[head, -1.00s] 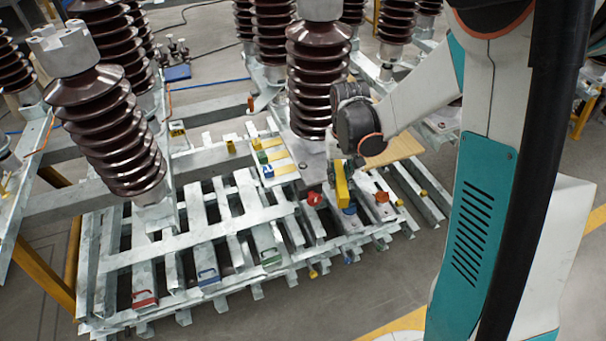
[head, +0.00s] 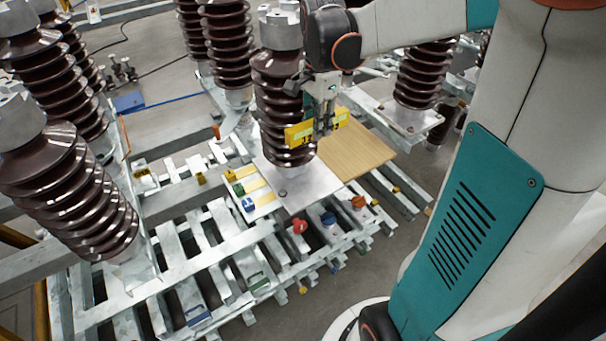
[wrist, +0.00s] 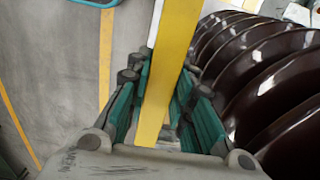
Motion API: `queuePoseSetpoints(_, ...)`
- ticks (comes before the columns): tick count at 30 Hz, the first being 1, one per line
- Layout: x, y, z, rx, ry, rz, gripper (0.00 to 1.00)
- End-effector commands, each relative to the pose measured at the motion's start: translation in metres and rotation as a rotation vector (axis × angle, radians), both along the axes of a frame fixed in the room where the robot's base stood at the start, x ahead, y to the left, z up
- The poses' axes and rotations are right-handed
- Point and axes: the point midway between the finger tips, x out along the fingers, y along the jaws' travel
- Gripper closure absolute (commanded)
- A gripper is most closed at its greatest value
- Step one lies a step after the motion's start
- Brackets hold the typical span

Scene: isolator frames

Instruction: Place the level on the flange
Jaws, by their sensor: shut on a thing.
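The yellow level (head: 300,134) is in my gripper (head: 325,122), roughly level and long side toward the head camera. It is held in the air in front of the lower right side of the middle brown insulator (head: 275,85); contact cannot be told. In the wrist view the level (wrist: 172,75) runs between the green-padded fingers of my gripper (wrist: 165,108), with the brown ribs at the right. The insulator has a grey metal flange (head: 280,30) on top, above the level, and a flat grey plate (head: 300,190) at its foot.
A wooden board (head: 355,150) lies right of the insulator. Red (head: 299,226), blue (head: 328,219) and orange (head: 358,202) items sit on the slatted metal frame. Another insulator (head: 425,75) stands behind at the right, and a large one (head: 70,180) leans in view at the left.

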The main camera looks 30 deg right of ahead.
Motion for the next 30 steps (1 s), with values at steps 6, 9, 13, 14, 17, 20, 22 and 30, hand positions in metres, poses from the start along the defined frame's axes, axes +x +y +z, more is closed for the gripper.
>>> queuePoseSetpoints(6, 0.001, 0.0, -0.059, 0.0, 0.0, 0.002, 1.0)
queuePoseSetpoints(9, 0.001, 0.0, -0.083, 0.0, 0.0, 0.002, 1.0)
queuePoseSetpoints(13, 0.001, 0.0, -0.115, 0.0, 0.0, 0.002, 1.0)
queuePoseSetpoints(14, 0.001, 0.0, -0.122, 0.0, 0.0, 0.003, 1.0)
queuePoseSetpoints(17, 0.001, 0.0, -0.147, 0.0, 0.0, 0.003, 1.0)
queuePoseSetpoints(20, 0.001, 0.0, -0.169, 0.0, 0.0, 0.003, 1.0)
queuePoseSetpoints(22, 0.001, 0.0, -0.181, 0.0, 0.0, 0.003, 1.0)
queuePoseSetpoints(30, 0.0, 0.0, -0.201, 0.0, 0.0, 0.003, 1.0)
